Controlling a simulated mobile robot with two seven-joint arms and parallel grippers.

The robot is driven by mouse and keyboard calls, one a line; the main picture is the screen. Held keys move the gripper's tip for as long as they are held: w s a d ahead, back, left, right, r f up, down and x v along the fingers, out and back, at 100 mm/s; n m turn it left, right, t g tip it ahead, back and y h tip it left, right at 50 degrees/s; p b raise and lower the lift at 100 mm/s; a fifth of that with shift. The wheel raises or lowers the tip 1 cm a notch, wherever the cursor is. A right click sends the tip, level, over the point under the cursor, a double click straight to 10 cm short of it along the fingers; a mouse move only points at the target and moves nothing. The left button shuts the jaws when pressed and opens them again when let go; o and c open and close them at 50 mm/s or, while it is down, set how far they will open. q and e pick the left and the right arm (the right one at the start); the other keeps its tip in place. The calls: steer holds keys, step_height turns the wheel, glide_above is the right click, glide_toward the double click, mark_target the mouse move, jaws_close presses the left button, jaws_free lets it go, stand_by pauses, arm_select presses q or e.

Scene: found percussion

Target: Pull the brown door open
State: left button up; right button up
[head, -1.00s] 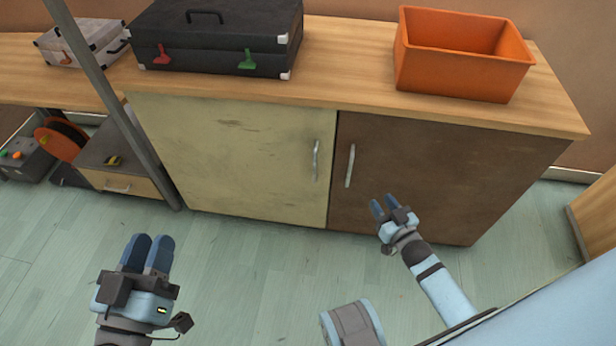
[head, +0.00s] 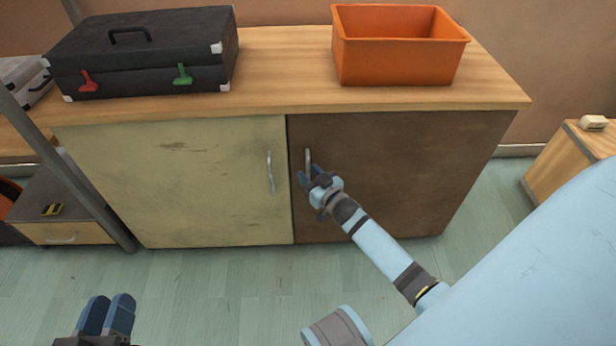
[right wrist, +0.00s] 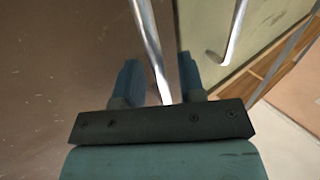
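The brown door (head: 400,170) is the right door of the cabinet and looks closed. It fills the left of the right wrist view (right wrist: 70,60). Its upright metal handle (head: 308,160) is near the door's left edge. My right gripper (head: 309,176) is at the lower part of this handle. In the right wrist view the handle (right wrist: 149,45) runs between the two blue fingers (right wrist: 158,80), with gaps visible on both sides, so the gripper is open around it. My left gripper (head: 106,312) is low at the left, away from the cabinet; its fingers are close together.
The cream door (head: 180,180) with its own handle (head: 270,173) is beside the brown door. A black case (head: 140,50) and an orange bin (head: 395,50) stand on the wooden top. The floor (head: 220,285) before the cabinet is clear. A wooden box (head: 570,155) stands at right.

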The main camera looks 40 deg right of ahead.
steer(key=shift+w, duration=0.35)
jaws_close()
steer(key=shift+s+a, duration=0.1)
